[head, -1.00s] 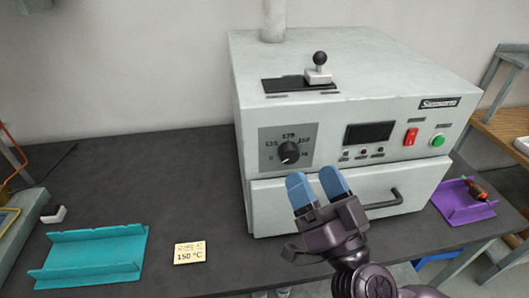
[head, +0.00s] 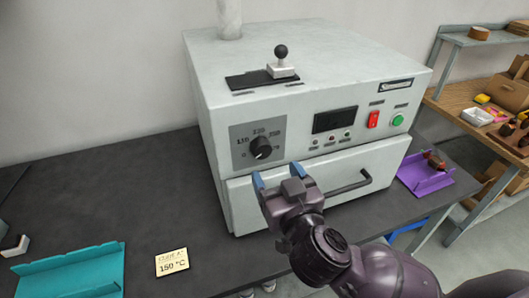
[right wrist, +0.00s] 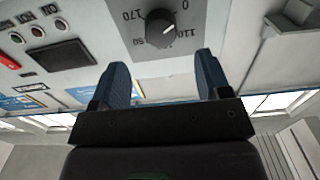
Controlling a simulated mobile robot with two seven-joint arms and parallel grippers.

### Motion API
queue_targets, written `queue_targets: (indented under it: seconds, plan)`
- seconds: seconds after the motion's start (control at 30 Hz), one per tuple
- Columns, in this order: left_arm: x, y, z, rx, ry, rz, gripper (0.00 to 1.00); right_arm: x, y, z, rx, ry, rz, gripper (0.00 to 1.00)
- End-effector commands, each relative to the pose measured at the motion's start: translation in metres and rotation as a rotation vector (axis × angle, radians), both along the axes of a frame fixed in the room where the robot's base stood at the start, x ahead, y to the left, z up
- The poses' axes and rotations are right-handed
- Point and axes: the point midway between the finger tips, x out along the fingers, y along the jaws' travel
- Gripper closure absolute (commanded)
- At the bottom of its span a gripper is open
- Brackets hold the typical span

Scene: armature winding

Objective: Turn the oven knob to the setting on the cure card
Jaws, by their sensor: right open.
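The black oven knob (head: 260,147) sits on a grey dial plate (head: 239,163) at the left of the oven front. In the right wrist view the knob (right wrist: 160,28) lies ahead of the gap between the fingers. Its white mark points towards the 0. The cure card (head: 172,262) lies on the dark bench and reads 150 °C. My right gripper (head: 277,175) is open and empty, just below and right of the knob, apart from it. Its blue fingers also show in the right wrist view (right wrist: 161,75). My left gripper is out of view.
The oven (head: 300,60) has a drawer handle (head: 345,187) close to my right gripper. A red switch (head: 373,119) and green button (head: 397,120) are further right. A teal tray (head: 70,272) and purple tray (head: 425,177) lie on either side. The bench left of the oven is mostly clear.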

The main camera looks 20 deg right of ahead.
Motion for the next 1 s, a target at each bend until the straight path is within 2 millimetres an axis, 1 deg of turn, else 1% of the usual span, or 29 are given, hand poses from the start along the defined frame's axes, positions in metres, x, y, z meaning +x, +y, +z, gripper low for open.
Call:
queue_targets:
  seconds: [0.03,0.2,0.4,0.6,0.83,0.87,1.0]
  plan:
    - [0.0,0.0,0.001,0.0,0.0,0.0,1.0,0.01,0.001,0.001,0.002,-0.001,0.0,0.3]
    - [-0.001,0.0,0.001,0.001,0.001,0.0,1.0,0.038,0.002,0.001,0.001,-0.002,0.0,0.3]
    - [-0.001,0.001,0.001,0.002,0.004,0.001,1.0,0.061,0.002,0.001,0.002,-0.001,0.0,0.3]
    - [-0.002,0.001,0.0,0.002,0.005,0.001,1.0,0.069,0.002,0.0,0.001,0.0,0.001,0.3]
    - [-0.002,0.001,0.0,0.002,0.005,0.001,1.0,0.069,0.002,0.0,0.002,0.0,0.001,0.3]
    - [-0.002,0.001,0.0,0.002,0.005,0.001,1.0,0.069,0.002,0.0,0.002,0.0,0.001,0.31]
    - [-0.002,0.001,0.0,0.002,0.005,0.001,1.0,0.069,0.002,0.0,0.002,0.0,0.001,0.53]
